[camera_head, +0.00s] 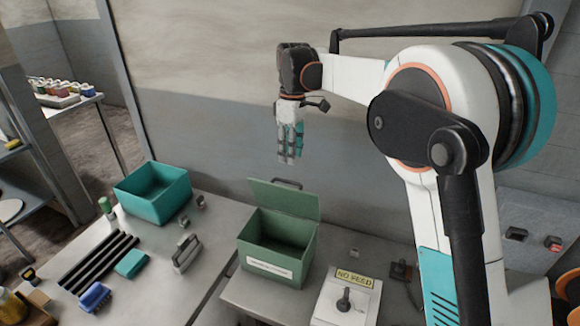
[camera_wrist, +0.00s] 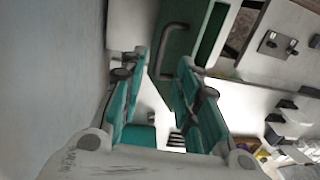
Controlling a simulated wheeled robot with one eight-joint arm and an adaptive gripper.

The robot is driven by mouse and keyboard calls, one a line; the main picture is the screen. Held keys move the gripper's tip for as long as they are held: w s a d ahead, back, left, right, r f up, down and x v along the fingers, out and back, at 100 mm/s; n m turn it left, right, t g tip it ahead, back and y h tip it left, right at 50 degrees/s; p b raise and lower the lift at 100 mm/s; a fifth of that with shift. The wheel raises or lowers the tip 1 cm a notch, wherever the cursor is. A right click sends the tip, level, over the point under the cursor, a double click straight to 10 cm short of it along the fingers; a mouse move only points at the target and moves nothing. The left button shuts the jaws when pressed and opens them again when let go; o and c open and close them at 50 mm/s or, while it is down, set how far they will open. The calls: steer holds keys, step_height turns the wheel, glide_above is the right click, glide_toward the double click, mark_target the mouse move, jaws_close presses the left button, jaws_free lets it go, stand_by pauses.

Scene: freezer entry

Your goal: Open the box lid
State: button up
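The green box (camera_head: 276,262) stands on the bench in the middle of the head view, with a white label on its front. Its lid (camera_head: 283,200) is raised at the back, leaning slightly, and the dark inside of the box shows. A dark handle (camera_head: 287,183) is on the lid's upper edge; it also shows in the wrist view (camera_wrist: 184,38). My gripper (camera_head: 291,160) hangs above and behind the lid, fingers down, touching nothing. In the wrist view its teal fingers (camera_wrist: 162,64) are apart with nothing held between them.
A teal open bin (camera_head: 153,196), black bars (camera_head: 98,262), a blue brush (camera_head: 95,297) and a grey handled tool (camera_head: 186,252) are on the left bench. A white lever panel (camera_head: 345,300) marked "NO FEED" is right of the box. The wall is close behind.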

step_height(320, 180, up, 3)
steer(key=shift+w+d+f, duration=0.1)
steer(key=shift+w+f, duration=0.05)
steer(key=shift+f, duration=0.05)
